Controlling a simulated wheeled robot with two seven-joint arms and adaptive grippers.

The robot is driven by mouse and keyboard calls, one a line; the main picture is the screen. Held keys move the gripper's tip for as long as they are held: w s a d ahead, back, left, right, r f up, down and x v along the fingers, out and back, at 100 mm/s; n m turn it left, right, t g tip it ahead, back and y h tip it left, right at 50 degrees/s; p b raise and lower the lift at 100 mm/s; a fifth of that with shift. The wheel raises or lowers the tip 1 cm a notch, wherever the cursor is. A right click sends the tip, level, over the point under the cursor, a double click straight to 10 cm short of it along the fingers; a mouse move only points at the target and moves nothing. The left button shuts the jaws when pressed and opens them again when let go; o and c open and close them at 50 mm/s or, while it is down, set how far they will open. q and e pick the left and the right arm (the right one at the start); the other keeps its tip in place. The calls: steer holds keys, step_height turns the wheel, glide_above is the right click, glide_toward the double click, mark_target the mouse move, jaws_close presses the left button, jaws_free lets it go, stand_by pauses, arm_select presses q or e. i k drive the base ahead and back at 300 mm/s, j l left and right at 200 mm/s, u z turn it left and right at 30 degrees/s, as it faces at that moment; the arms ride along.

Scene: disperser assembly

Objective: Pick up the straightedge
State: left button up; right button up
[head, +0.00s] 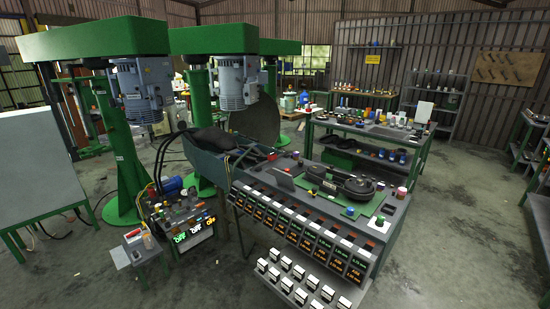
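I cannot pick out a straightedge for certain in the head view; the small tools on the benches are too small to tell apart. The near workbench (395,212) carries a green mat (366,208) with a dark, rounded device (353,186) on it. A small flat grey piece (284,183) lies to the left of the mat. Neither of my grippers shows in this view.
Green disperser machines with grey motors (237,82) stand at the left. A second bench (408,143) with many small items is behind the near workbench. Open concrete floor (460,240) lies to the right.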

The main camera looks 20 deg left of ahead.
mark_target(273, 156)
steer(key=i+j+z, duration=0.25)
steer(key=j, duration=0.35)
steer(key=i+j+z, duration=0.25)
steer(key=j, duration=0.4)
steer(key=i+j+z, duration=0.2)
steer(key=j, duration=0.5)
steer(key=j+z, duration=0.25)
steer(key=j, duration=0.4)
steer(key=j+z, duration=0.25)
steer(key=j, duration=0.5)
steer(key=j+z, duration=0.25)
steer(key=j, duration=0.45)
steer(key=k+j+z, duration=0.25)
steer(key=j, duration=0.45)
steer(key=j+z, duration=0.25)
steer(key=j, duration=0.5)
steer(key=k, duration=0.05)
